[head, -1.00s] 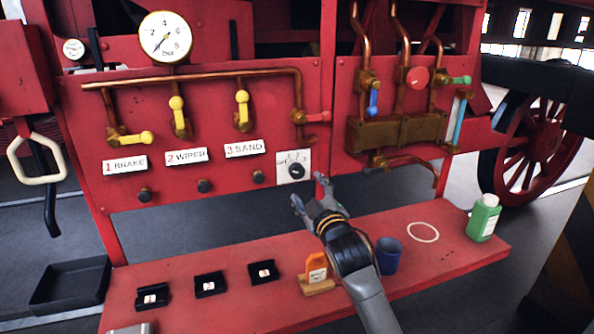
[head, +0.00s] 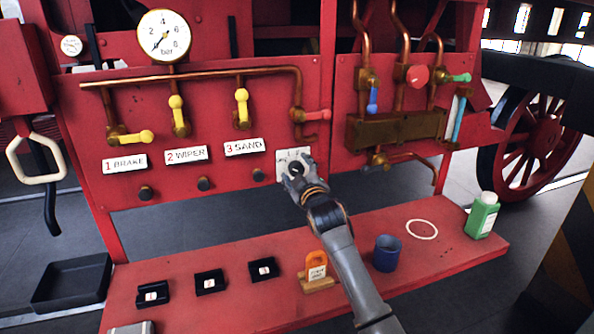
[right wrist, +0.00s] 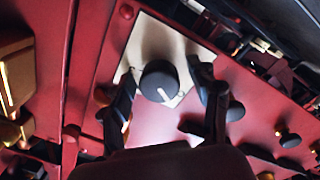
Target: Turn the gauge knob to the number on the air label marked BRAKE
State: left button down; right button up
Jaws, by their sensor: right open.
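The black gauge knob (right wrist: 159,83) sits on a pale plate (right wrist: 182,45) on the red panel. It carries a white pointer line. In the head view the plate (head: 284,157) is partly covered by my right gripper (head: 295,172). In the right wrist view my right gripper (right wrist: 165,92) is open, with one finger on each side of the knob; I cannot tell if they touch it. The label (head: 125,163) at the panel's left reads 1 BRAKE. The labels 2 WIPER (head: 186,154) and 3 SAND (head: 244,147) follow to its right. My left gripper is not in view.
Yellow-handled valves (head: 177,110) and black knobs (head: 204,184) line the panel. A round bar gauge (head: 163,36) stands above.

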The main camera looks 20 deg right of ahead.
jog(key=c, duration=1.2)
jog(key=shift+o, duration=0.2)
jog(key=m+p, duration=0.2)
jog(key=m, duration=0.1)
jog(key=shift+m, duration=0.3)
jog(key=shift+m+p, duration=0.85)
jog(key=shift+m, duration=1.05)
